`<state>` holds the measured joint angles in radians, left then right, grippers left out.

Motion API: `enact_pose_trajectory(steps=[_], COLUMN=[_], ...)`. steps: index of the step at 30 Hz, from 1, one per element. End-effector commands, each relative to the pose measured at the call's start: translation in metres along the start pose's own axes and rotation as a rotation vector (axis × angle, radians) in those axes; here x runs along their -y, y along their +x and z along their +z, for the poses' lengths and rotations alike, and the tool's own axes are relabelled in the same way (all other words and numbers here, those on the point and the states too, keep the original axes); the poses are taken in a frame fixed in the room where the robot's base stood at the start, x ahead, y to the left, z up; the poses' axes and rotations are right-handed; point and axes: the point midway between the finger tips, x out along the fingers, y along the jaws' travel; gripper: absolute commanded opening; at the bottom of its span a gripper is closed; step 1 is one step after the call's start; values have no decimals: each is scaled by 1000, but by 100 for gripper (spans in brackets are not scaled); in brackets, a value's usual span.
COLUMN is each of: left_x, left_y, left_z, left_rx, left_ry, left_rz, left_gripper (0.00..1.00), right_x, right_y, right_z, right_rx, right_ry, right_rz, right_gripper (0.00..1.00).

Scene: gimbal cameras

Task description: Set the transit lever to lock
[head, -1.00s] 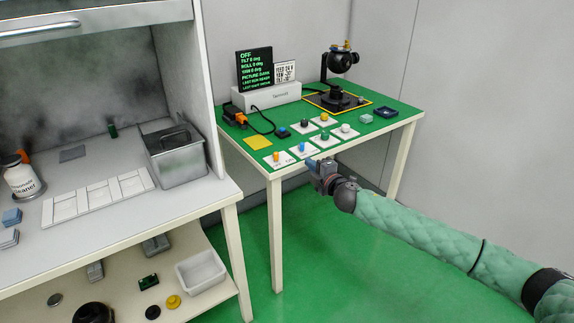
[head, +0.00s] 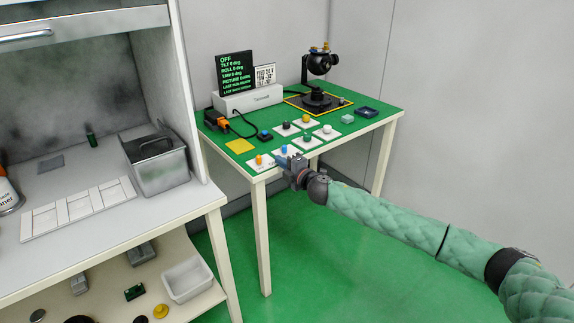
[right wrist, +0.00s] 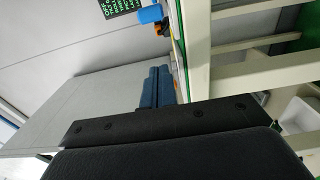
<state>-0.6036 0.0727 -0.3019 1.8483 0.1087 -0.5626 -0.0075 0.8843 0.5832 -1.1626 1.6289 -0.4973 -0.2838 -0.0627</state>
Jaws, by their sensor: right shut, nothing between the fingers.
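The green table (head: 350,139) holds a row of small white control plates. At its front edge, one plate carries an orange lever (head: 259,160) and another a blue lever (head: 284,149). The labels are too small to read, so I cannot tell which is the transit lever. My right gripper (head: 282,160) is shut and empty at the front edge, just in front of the blue lever and partly covering its plate. In the right wrist view its blue fingers (right wrist: 158,86) lie together, with a blue lever (right wrist: 150,14) beyond them, apart. My left gripper is not in view.
A display screen (head: 235,75) reads OFF at the top. The black gimbal (head: 318,88) stands at the back right in a yellow outline. Several other knobs sit behind the front plates. A cabinet with a grey metal bin (head: 160,170) stands at the left.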

Motion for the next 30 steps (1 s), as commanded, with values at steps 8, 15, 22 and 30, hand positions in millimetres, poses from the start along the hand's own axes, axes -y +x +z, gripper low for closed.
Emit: enact_pose_trajectory(steps=[8, 15, 22, 30], left_x=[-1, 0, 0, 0], left_y=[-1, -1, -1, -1], left_z=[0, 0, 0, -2], left_rx=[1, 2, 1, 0], left_ry=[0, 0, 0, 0], left_rz=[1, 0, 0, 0], left_gripper=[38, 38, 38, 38], right_x=[0, 0, 0, 0], right_y=[45, 50, 44, 43], right_z=[-1, 17, 34, 38], right_rx=[-1, 2, 0, 0], right_ry=[0, -2, 0, 0], right_rz=[1, -1, 1, 1], right_gripper=[0, 0, 0, 0])
